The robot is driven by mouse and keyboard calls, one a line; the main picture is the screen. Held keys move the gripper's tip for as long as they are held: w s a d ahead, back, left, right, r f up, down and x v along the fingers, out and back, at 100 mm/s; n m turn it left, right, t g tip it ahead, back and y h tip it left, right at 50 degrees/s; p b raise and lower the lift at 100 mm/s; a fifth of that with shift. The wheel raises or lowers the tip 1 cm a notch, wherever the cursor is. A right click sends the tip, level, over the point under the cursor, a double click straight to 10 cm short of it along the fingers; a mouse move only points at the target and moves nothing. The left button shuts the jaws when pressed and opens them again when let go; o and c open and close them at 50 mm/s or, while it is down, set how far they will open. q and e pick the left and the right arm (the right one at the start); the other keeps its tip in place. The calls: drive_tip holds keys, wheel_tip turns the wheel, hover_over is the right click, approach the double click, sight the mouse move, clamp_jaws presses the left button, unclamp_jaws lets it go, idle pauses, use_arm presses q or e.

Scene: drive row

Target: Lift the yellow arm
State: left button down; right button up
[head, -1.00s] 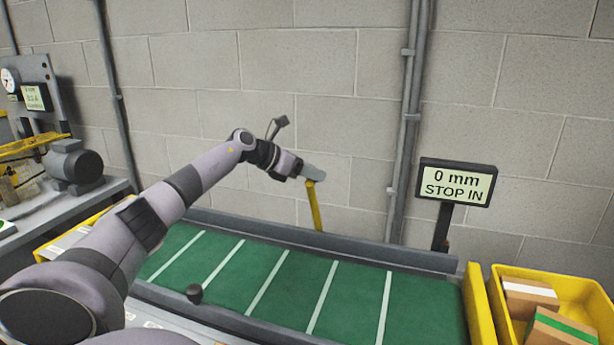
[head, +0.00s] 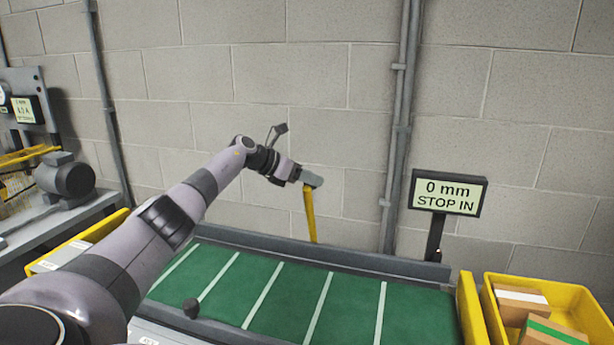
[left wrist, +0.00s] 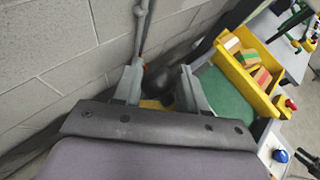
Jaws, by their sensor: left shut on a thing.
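The yellow arm (head: 310,217) is a slim bar standing nearly upright behind the green belt, with its lower end at the belt's back rail. My left gripper (head: 313,180) is at its top end and shut on it. In the left wrist view, a bit of yellow (left wrist: 151,104) shows low between the two grey fingers (left wrist: 160,90); most of the bar is hidden there. A display (head: 447,194) on a post reads "0 mm STOP IN".
A green belt (head: 345,304) with white cross lines runs along the front. A yellow bin (head: 575,287) with boxes stands at the right. A block wall and grey pipes (head: 398,130) are behind. A motor (head: 68,178) sits on a bench at the left.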

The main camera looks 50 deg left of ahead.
use_arm(q)
drive_tip(key=shift+a+r, duration=0.2)
drive_tip(key=shift+a, duration=0.3)
drive_tip(key=c, duration=0.8)
unclamp_jaws()
drive_tip(key=shift+w, duration=0.1)
drive_tip(key=shift+c, duration=0.2)
drive_tip(key=shift+o, duration=0.9)
drive_tip(key=shift+w+a+f, duration=0.15)
drive_tip(key=shift+w+f, duration=0.25)
drive_tip(key=shift+f, duration=0.05)
drive_tip(key=shift+r, duration=0.1)
use_arm(e)
drive_tip(key=shift+w+a, duration=0.1)
drive_tip(key=shift+w, duration=0.15)
use_arm(q)
drive_tip(key=shift+s, duration=0.2)
use_arm(e)
drive_tip(key=shift+f, duration=0.1)
use_arm(q)
drive_tip(key=shift+s, duration=0.15)
drive_tip(key=b+v, duration=0.1)
drive_tip(key=v, duration=0.5)
drive_tip(key=shift+s+r+b, duration=0.2)
drive_tip(key=shift+r+b, duration=0.1)
use_arm(e)
drive_tip(key=shift+f, duration=0.75)
